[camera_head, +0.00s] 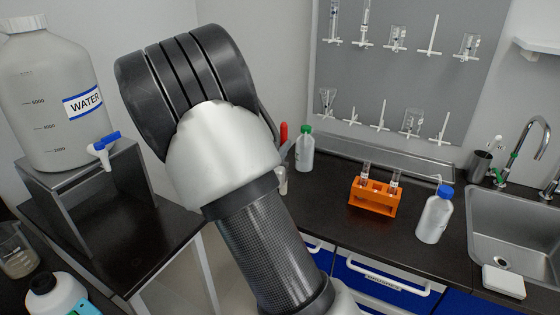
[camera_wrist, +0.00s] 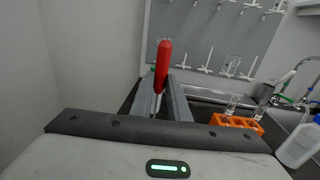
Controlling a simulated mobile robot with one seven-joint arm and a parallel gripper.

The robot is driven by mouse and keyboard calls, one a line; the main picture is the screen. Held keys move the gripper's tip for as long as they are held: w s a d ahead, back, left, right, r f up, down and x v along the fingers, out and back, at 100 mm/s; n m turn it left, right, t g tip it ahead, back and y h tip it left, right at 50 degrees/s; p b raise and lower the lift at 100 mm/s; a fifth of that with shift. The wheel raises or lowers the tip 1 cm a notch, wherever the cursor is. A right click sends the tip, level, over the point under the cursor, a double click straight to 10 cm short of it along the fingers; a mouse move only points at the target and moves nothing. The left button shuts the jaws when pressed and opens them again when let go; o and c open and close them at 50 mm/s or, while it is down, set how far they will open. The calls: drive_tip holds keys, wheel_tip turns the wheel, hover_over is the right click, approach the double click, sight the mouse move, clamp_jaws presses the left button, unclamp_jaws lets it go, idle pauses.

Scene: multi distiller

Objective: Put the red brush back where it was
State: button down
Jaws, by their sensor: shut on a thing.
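The red brush (camera_wrist: 163,62) is upright in the wrist view, its red handle on top and a thin pale shaft below. My gripper (camera_wrist: 163,84) is shut on it, one finger on each side of the shaft. In the head view a bit of the red handle (camera_head: 284,132) shows just right of my arm, which hides most of the gripper and the brush's lower end.
A white bottle with a green cap (camera_head: 304,152) stands near the brush. An orange rack (camera_head: 374,197) with glass tubes and a blue-capped bottle (camera_head: 435,216) stand farther right. The sink (camera_head: 515,222) is at far right. A pegboard (camera_head: 395,70) with glassware is behind.

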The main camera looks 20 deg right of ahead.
drive_tip(key=shift+f, duration=1.55)
drive_tip(key=shift+f+b, duration=0.1)
drive_tip(key=shift+b, duration=0.2)
drive_tip(key=shift+f, duration=0.15)
drive_tip(key=c, duration=1.7)
unclamp_jaws()
